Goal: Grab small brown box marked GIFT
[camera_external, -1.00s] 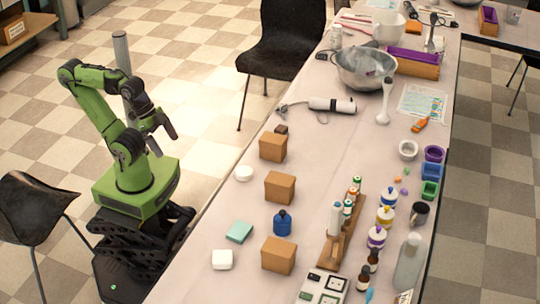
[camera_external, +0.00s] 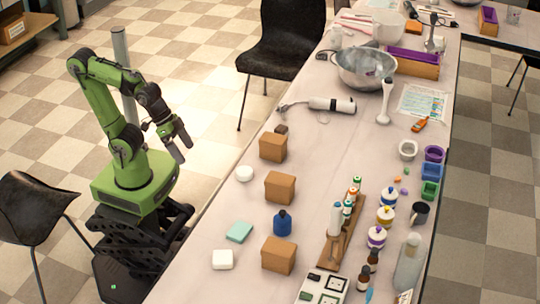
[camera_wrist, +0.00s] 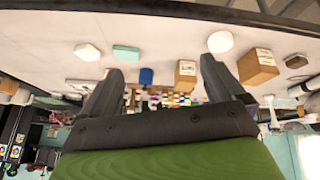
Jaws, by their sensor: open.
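Three brown boxes stand in a row along the table's near side: a far one (camera_external: 273,147), a middle one (camera_external: 280,187) and a near one (camera_external: 278,255). No marking on them is readable in the external view. In the wrist view brown boxes show at right (camera_wrist: 254,69), centre (camera_wrist: 185,76) and left (camera_wrist: 82,86), with pale labels too small to read. My gripper (camera_external: 183,148) is open and empty, off the table's left edge, pointing down and toward the table. In the wrist view its fingers (camera_wrist: 163,70) are spread apart.
White soap (camera_external: 222,260), a mint block (camera_external: 239,231), a round white piece (camera_external: 244,173) and a blue bottle (camera_external: 282,222) stand near the boxes. A small dark brown block (camera_external: 281,129) sits behind the far box. A wooden rack (camera_external: 333,250) of bottles is to the right.

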